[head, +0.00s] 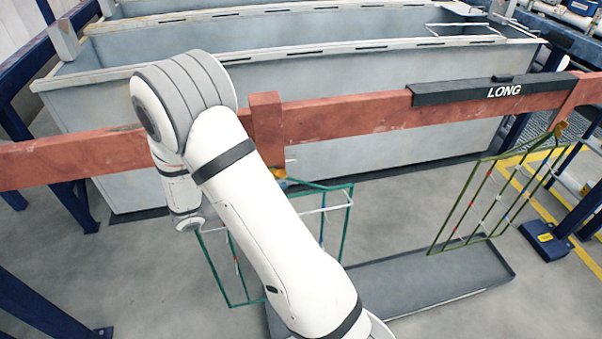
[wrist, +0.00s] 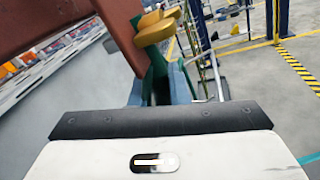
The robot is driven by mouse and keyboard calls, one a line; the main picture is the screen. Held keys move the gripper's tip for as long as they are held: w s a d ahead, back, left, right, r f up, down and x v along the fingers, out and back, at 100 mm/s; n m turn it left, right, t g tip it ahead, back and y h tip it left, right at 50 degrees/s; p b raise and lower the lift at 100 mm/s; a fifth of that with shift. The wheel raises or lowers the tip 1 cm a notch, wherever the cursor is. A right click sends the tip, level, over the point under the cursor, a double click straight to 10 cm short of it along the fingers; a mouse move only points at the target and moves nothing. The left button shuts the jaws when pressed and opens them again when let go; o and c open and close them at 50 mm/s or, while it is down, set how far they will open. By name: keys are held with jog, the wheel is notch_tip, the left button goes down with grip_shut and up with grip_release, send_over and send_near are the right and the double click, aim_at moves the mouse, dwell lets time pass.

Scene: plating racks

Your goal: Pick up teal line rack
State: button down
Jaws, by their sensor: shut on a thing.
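The teal line rack (head: 347,222) is a thin teal wire frame below the red beam, partly hidden behind my white arm in the head view. Its upper part shows as a dark teal bar (wrist: 154,82) in the wrist view, under yellow hooks (wrist: 158,27) close beside the red beam. My gripper (wrist: 160,92) is shut on the upper part of the teal rack. In the head view my arm hides the grip. I cannot tell whether the hooks still touch the beam.
The red beam (head: 360,116) crosses the view, with a black LONG plate (head: 450,95) on it. An olive-green rack (head: 454,207) hangs at the right. A grey tray (head: 430,285) lies on the floor below. Large grey tanks (head: 330,75) stand behind the beam.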

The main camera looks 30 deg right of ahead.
jog(key=a+p, duration=0.1)
jog(key=a, duration=1.6)
jog(key=shift+w+a+r, duration=0.3)
jog(key=shift+w+r, duration=0.1)
jog(key=shift+w, duration=0.1)
jog(key=shift+w+d+p, duration=0.25)
jog(key=shift+w, duration=0.75)
jog(key=shift+w+d+p, duration=0.2)
jog(key=shift+w+d, duration=0.1)
jog(key=shift+w, duration=0.65)
jog(key=shift+w+d+p, duration=0.25)
jog(key=shift+w, duration=0.75)
jog(key=shift+f, duration=0.25)
jog(key=shift+f+b, duration=0.75)
jog(key=shift+f, duration=0.5)
jog(key=shift+d, duration=0.15)
